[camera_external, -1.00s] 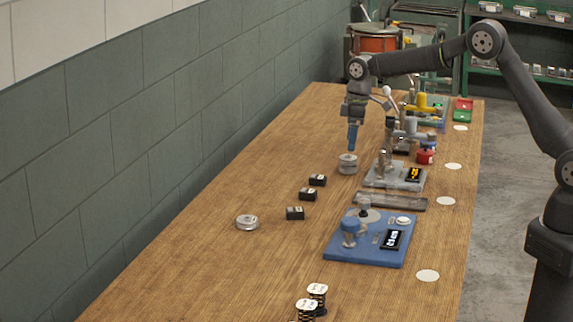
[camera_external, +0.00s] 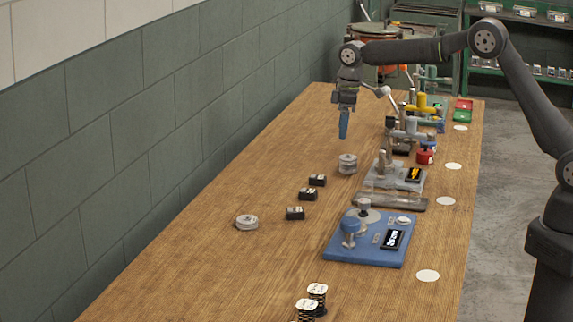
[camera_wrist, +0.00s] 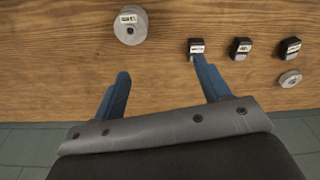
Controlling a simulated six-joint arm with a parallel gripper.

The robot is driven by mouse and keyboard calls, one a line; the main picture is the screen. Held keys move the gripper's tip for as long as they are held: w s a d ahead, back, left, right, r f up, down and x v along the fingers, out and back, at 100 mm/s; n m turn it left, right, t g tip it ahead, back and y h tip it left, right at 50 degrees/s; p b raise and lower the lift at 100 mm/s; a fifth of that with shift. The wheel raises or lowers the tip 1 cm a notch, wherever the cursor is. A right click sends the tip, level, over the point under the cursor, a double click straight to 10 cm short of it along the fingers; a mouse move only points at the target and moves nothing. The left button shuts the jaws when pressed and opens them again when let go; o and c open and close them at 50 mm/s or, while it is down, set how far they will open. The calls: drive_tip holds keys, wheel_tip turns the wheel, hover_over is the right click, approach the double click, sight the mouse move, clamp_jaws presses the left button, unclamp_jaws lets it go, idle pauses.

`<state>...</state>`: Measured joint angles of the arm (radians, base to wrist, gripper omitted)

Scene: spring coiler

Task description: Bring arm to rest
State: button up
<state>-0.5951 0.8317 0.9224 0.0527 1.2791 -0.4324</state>
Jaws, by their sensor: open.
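My gripper (camera_external: 343,125) hangs above the wooden table (camera_external: 250,275) with its blue fingers pointing down, behind and a little left of a grey spool (camera_external: 347,163). In the wrist view my gripper (camera_wrist: 165,85) has its two blue fingers spread wide, with nothing between them. The spool (camera_wrist: 130,25) with a white label lies beyond the fingers there, apart from them. The arm reaches out over the table from its dark base at the right.
Several black blocks (camera_external: 308,194) and a silver disc (camera_external: 247,222) lie on the left half. A blue-based device (camera_external: 365,250) and a grey-based device (camera_external: 395,178) stand to the right. Checkered spools (camera_external: 318,295) stand at the front. A wall (camera_external: 150,120) runs along the left side.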

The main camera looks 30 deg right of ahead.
drive_tip(key=s+a+f, duration=0.2)
drive_tip(key=s+a, duration=2)
drive_tip(key=s, duration=0.1)
drive_tip(key=s+a+f, duration=0.2)
drive_tip(key=a, duration=0.1)
drive_tip(key=s+a+f, duration=0.2)
drive_tip(key=a, duration=0.1)
drive_tip(key=s+a+f, duration=0.3)
drive_tip(key=shift+s+a, duration=0.1)
drive_tip(key=shift+a, duration=0.2)
drive_tip(key=shift+d+r, duration=0.1)
drive_tip(key=shift+w+d+r, duration=0.2)
drive_tip(key=shift+w+r, duration=0.05)
drive_tip(key=w+d+r, duration=0.7)
drive_tip(key=w+d, duration=0.5)
drive_tip(key=shift+d, duration=0.2)
